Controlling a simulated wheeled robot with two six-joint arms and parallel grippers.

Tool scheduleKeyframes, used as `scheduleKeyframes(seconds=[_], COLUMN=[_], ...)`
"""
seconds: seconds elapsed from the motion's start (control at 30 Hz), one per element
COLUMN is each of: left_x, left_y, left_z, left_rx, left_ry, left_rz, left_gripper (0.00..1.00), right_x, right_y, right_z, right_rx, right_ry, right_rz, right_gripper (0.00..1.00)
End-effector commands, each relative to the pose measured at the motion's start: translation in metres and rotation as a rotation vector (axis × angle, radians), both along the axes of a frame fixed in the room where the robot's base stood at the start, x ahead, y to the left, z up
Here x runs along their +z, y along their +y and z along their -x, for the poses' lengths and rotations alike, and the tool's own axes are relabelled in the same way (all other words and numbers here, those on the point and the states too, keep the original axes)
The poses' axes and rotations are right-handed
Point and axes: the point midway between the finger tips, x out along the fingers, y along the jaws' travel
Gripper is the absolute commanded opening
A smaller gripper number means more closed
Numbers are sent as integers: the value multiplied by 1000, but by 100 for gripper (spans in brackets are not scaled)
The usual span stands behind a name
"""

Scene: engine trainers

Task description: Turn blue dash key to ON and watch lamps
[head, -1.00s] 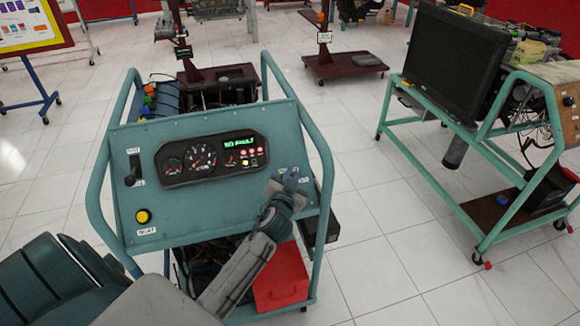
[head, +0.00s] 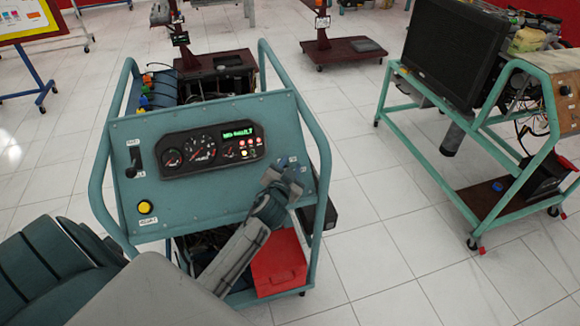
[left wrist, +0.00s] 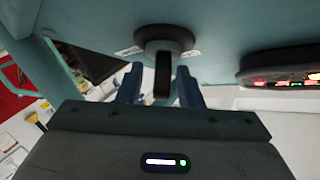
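The teal dash panel (head: 220,185) stands on a tube-framed cart in the head view. Its gauge cluster (head: 211,150) has several lit red, amber and white lamps and a green text display (head: 238,132), too blurred to read. My left gripper (head: 284,178) is at the panel's right side, largely covering the key there; a bit of blue shows just above it. In the left wrist view, the key (left wrist: 162,75) looks dark on a round black base and stands between the two fingers of my left gripper (left wrist: 160,88). Gaps show on both sides of the key. My right gripper is not in view.
A black lever switch (head: 134,160) and a yellow button (head: 145,207) are on the panel's left side. A red box (head: 279,264) sits low on the cart. A second teal cart (head: 425,97) with a black screen (head: 455,55) stands right, with open tiled floor between.

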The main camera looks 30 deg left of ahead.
Motion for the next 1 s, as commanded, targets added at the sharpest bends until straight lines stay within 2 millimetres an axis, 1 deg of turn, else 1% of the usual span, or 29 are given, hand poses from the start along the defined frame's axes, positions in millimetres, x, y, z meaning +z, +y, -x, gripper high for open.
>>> scheduleKeyframes(seconds=[0.17, 0.27, 0.37, 0.6, 0.7, 0.83, 1.0], left_x=[0, -1, 0, 6, 9, 13, 15], left_y=[0, -2, -6, -20, -25, -30, -31], left_z=[1, 6, 19, 65, 81, 96, 102], left_rx=[0, 1, 0, 0, 0, 0, 0], left_ry=[1, 1, 1, 1, 2, 1, 0], left_rz=[0, 1, 0, 1, 3, 1, 1], left_gripper=[33, 33, 33, 33, 33, 33, 33], right_x=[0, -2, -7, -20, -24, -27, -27], right_y=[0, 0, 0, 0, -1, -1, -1], right_z=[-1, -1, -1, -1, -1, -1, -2], right_rx=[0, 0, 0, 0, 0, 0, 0], right_ry=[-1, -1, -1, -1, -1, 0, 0], right_rz=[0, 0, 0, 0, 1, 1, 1], right_gripper=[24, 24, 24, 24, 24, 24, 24])
